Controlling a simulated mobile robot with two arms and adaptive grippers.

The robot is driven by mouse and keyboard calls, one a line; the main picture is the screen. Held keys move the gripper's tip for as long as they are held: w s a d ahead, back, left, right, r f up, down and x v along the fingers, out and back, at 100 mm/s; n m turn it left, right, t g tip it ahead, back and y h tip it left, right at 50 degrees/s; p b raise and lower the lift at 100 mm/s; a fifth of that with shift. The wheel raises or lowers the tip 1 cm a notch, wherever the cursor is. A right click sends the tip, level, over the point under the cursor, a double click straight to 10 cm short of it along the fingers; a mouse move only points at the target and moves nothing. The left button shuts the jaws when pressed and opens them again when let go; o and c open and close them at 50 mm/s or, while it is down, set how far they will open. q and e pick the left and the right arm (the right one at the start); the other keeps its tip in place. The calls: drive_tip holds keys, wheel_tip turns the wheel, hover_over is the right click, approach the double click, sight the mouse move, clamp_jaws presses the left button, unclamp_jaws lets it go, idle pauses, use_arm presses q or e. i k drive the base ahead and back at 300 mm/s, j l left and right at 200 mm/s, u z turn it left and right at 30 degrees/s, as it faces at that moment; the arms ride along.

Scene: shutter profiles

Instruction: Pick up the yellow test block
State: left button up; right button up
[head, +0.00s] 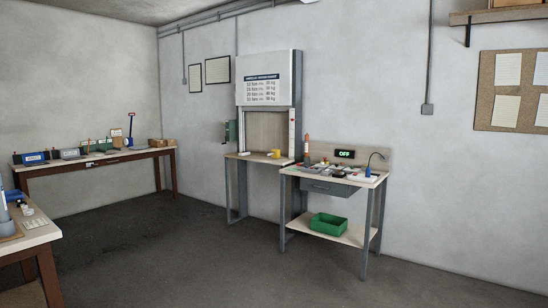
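A small yellow object (275,154), which looks like the yellow test block, sits on the narrow bench (238,155) under the raised shutter panel (268,80) at the back wall. It is too small to make out its exact shape. A small white item (244,153) lies to its left on the same bench. Neither of my grippers is in view.
A workbench (330,179) with an OFF display (345,154) and several small items stands right of the shutter. A green crate (328,227) sits on its lower shelf. Brown-legged tables (100,160) stand at the left. The grey floor (190,260) in front is clear.

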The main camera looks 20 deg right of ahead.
sight(275, 153)
drive_tip(key=i+z, duration=0.15)
drive_tip(key=i, duration=5.35)
drive_tip(key=j, duration=0.05)
